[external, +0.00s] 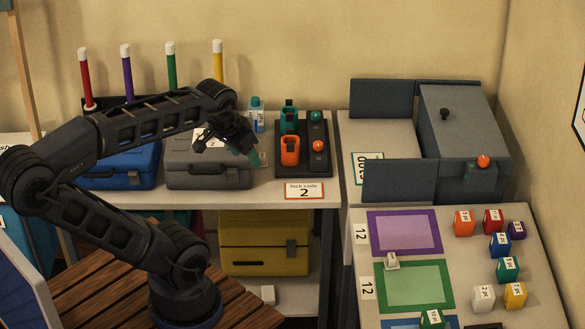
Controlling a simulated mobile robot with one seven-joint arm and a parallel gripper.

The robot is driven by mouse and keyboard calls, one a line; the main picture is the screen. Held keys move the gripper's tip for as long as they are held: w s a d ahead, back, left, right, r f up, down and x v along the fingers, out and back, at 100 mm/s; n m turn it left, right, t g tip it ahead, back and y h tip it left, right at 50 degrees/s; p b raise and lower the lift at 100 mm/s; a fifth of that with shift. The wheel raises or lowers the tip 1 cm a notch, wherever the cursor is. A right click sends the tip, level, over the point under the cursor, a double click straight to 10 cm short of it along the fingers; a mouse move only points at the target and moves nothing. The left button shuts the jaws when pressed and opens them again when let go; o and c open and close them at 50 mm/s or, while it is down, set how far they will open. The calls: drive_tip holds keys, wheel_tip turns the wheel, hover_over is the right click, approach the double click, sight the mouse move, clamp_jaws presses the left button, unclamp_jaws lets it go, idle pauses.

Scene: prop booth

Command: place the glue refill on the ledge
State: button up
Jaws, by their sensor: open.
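My gripper (256,158) is over the counter, above the right part of the grey case (209,172), with its fingers pointing down and to the right. It is open; the fingers are small in this view, and a teal patch shows at their tips. I cannot tell for sure whether this bottle is the glue refill. The ledge is not clearly marked; the counter's bare front strip (255,195) lies below the gripper.
A blue case (120,170) is at left, with several coloured tubes behind. A yellow case (262,240) sits below.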

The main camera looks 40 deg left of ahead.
idle(0.4)
drive_tip(key=w+a+m+g, duration=0.15)
drive_tip(key=w+a, duration=0.35)
drive_tip(key=w, duration=0.8)
drive_tip(key=m+g, duration=0.3)
drive_tip(key=m, duration=0.5)
hover_over(261, 159)
drive_tip(key=w, duration=0.2)
wheel_tip(261, 159, down, 28)
drive_tip(key=shift+n, duration=0.25)
drive_tip(key=shift+a+f, duration=0.15)
drive_tip(key=shift+f, duration=5.1)
drive_tip(key=c, duration=1.1)
drive_tip(key=shift+r, duration=0.15)
drive_tip(key=shift+c, duration=0.2)
